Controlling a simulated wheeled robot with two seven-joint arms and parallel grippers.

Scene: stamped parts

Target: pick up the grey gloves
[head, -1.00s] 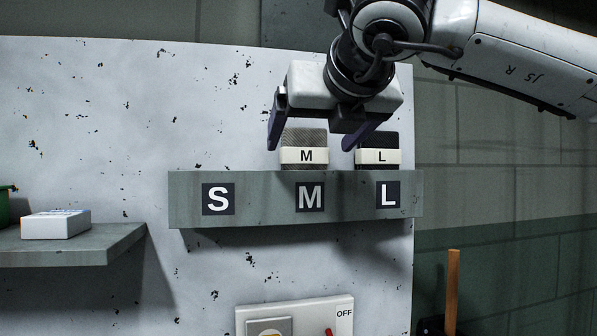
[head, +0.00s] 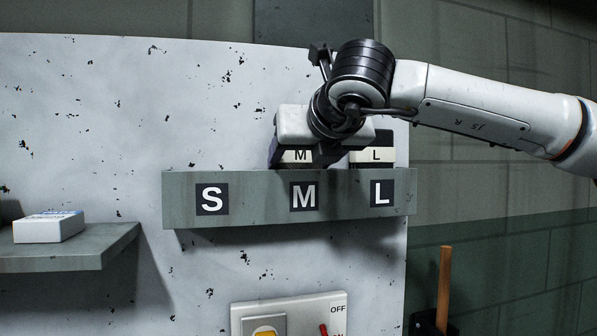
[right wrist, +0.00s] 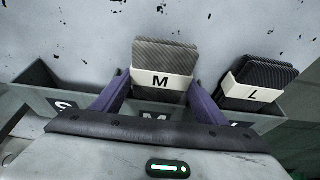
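The grey gloves (right wrist: 164,66), bundled with a white band marked M, stand upright in the middle slot of the wall bin. In the head view only their band (head: 298,156) shows, as my right gripper covers the rest. My right gripper (head: 312,160) is over the M slot. In the right wrist view its two purple fingers (right wrist: 160,98) are open, one on each side of the gloves. I cannot tell whether they touch. My left gripper is not in view.
The grey wall bin (head: 245,210) has slots marked S, M and L. Dark gloves with an L band (right wrist: 257,82) stand in the right slot; the S slot looks empty. A white box (head: 48,227) lies on a shelf (head: 95,250) at left. A switch panel (head: 300,308) is below.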

